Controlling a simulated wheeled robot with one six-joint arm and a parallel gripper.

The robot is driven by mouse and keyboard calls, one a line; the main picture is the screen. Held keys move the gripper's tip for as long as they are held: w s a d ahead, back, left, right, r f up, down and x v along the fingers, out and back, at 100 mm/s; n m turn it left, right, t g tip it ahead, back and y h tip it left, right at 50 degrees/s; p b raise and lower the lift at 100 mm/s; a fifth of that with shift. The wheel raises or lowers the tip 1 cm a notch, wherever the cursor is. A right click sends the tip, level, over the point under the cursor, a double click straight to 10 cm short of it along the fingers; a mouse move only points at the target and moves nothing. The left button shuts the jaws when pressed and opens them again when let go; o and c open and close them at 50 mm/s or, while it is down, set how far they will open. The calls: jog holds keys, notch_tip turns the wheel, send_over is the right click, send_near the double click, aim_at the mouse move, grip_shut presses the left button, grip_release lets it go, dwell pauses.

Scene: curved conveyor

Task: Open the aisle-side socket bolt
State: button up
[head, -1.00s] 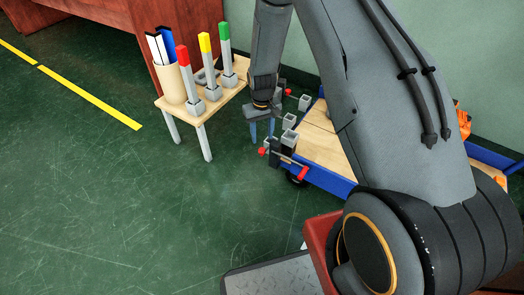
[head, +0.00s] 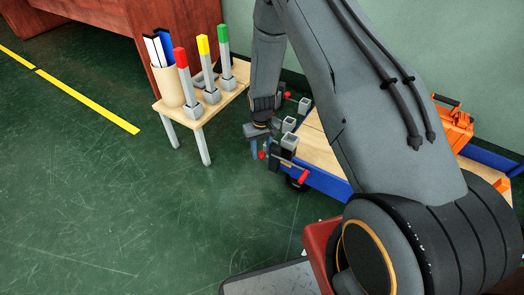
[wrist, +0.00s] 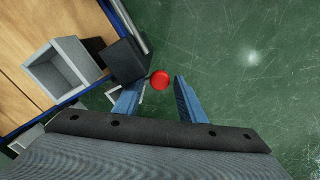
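The aisle-side bolt shows as a red knob (head: 262,155) at the near left corner of a blue-edged cart (head: 330,181). In the wrist view the red knob (wrist: 160,80) sticks out beside a dark block (wrist: 122,60), next to an open grey socket (wrist: 62,72). My gripper (head: 261,148) is over this corner, pointing down. In the wrist view its blue fingers (wrist: 160,84) are apart, with the red knob seen between their tips. I cannot tell whether either finger touches it. The grey socket also shows in the head view (head: 289,142).
A small wooden table (head: 220,105) at left holds red-, yellow- and green-topped posts and a cup (head: 169,86) with flat pieces. An orange case (head: 453,125) stands at right. Green floor is clear at lower left.

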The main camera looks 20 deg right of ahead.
grip_shut()
jog(key=shift+s+a+p, duration=0.75)
jog(key=shift+s+a, duration=0.05)
jog(key=shift+a, duration=0.1)
jog(key=shift+o, duration=1.4)
grip_release()
notch_tip(320, 180, up, 8)
jog(key=p, duration=0.2)
jog(key=shift+f, duration=0.1)
